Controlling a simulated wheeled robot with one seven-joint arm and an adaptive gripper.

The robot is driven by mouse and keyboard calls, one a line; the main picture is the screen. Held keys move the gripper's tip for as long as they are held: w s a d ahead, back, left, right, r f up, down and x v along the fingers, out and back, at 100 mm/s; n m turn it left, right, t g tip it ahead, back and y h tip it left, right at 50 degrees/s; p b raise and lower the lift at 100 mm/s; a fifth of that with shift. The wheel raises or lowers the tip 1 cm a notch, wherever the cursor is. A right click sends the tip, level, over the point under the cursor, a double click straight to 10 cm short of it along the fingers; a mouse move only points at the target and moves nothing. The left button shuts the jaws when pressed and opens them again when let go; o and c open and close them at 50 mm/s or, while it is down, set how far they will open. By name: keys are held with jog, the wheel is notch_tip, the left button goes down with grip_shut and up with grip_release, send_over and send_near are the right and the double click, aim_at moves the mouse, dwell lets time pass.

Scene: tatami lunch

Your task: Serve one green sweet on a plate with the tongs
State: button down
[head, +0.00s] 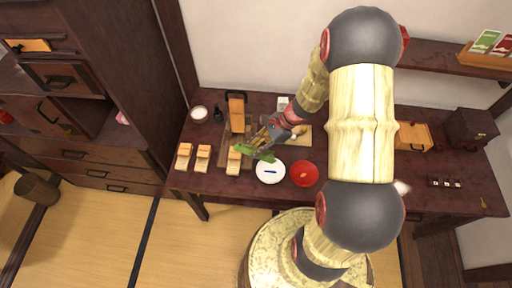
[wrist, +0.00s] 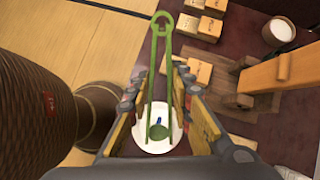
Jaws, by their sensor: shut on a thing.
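My gripper (head: 262,144) is shut on green tongs (head: 243,153) above the front of the table. In the wrist view, the tongs (wrist: 169,60) run lengthwise between my fingers (wrist: 167,84), their looped end at the top. A white plate (head: 270,180) lies just below and right of the tongs in the head view; it also shows under them in the wrist view (wrist: 142,143). A dark blue mark or small item is on it.
A red dish (head: 305,182) with a small item sits right of the plate. Several wooden blocks (head: 203,155) stand left along the table's front. A wooden stand (head: 237,117) is behind. A white bowl (head: 199,113) is at the back left. A wooden box (head: 414,136) is at right.

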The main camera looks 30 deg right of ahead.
jog(key=shift+s+r+n+g, duration=0.2)
jog(key=shift+s+n+g, duration=0.1)
jog(key=shift+s+n, duration=0.15)
jog(key=shift+f, duration=0.15)
notch_tip(320, 180, down, 9)
jog(key=b, duration=0.7)
jog(key=shift+b, duration=0.3)
jog(key=c, duration=2)
grip_release()
jog(key=shift+o, duration=0.2)
jog(key=shift+r, duration=0.2)
